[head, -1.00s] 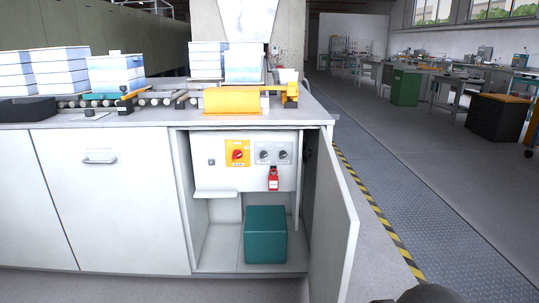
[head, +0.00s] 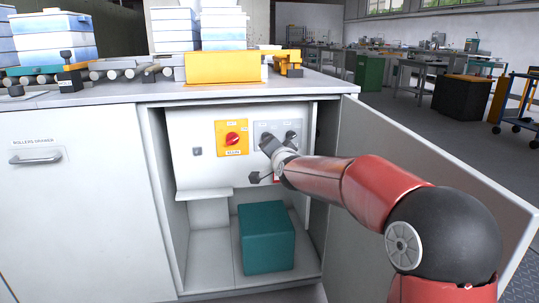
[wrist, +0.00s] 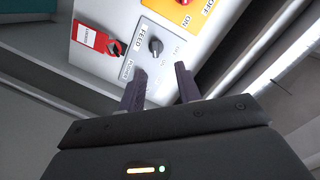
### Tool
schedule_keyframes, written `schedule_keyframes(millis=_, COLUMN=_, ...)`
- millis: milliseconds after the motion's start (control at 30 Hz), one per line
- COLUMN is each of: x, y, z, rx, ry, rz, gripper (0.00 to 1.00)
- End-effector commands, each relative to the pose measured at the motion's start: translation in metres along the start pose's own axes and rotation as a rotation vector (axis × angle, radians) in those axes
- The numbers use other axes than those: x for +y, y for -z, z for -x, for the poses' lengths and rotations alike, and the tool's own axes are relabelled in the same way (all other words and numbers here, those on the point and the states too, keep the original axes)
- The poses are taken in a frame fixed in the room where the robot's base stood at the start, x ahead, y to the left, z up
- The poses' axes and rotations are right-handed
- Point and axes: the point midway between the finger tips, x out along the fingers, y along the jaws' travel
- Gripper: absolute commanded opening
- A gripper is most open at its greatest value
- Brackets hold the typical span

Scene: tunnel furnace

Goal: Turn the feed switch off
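The feed switch (wrist: 155,46) is a black rotary knob on a light plate lettered FEED in the wrist view. It stands just beyond my fingertips, and its exact setting is hard to read. My gripper (wrist: 160,84) is open, with its two dark fingers apart and nothing between them. The fingers appear short of the knob, with no clear contact. In the head view my gripper (head: 262,162) is at the control panel (head: 185,125) inside the open cabinet and partly covers the knob area. A second dark knob (head: 291,138) shows there to the right.
A yellow plate with a red main switch (head: 232,139) sits left of the knobs. A red lock tag (wrist: 95,37) hangs close by the feed switch. The cabinet door (head: 400,195) stands open at right. A teal box (head: 267,238) sits on the cabinet floor.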

Motion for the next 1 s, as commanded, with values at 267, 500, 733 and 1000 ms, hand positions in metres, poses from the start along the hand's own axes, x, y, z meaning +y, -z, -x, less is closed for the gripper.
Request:
schedule_keyframes(millis=267, x=0.021, y=0.001, z=-0.048, rx=0.110, ry=0.074, rz=-0.175, gripper=0.34)
schedule_keyframes(millis=500, x=0.018, y=0.006, z=-0.080, rx=0.114, ry=0.076, rz=-0.181, gripper=0.34)
schedule_keyframes(millis=733, x=0.016, y=0.010, z=-0.111, rx=0.114, ry=0.076, rz=-0.179, gripper=0.34)
schedule_keyframes(millis=1000, x=0.016, y=0.011, z=-0.123, rx=0.113, ry=0.075, rz=-0.176, gripper=0.34)
